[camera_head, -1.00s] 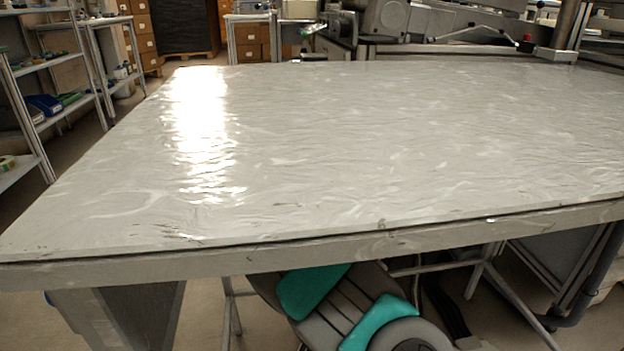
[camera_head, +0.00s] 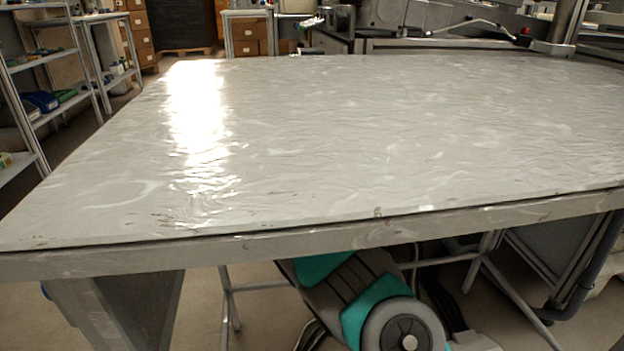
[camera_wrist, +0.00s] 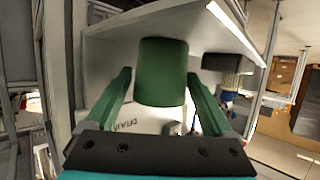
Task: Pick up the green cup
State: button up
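The green cup (camera_wrist: 162,72) shows in the wrist view, in the upper middle, in front of a pale shelf-like surface. My gripper (camera_wrist: 158,80) has two green fingers spread apart, one at each side of the cup's lower part. A small gap shows between the left finger and the cup. The right fingertip is very close to the cup's edge, and I cannot tell if it touches. In the head view neither the cup nor the gripper shows; part of my grey and teal arm is below the tabletop.
In the wrist view a dark object (camera_wrist: 228,63) and a blue item (camera_wrist: 229,97) are right of the cup. White paper-like material with lettering (camera_wrist: 125,122) lies below it. In the head view the large grey table (camera_head: 350,130) is bare; shelves (camera_head: 50,60) stand at left.

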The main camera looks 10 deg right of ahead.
jog(key=c, duration=1)
jog(key=shift+c, duration=0.2)
jog(key=shift+r, duration=0.15)
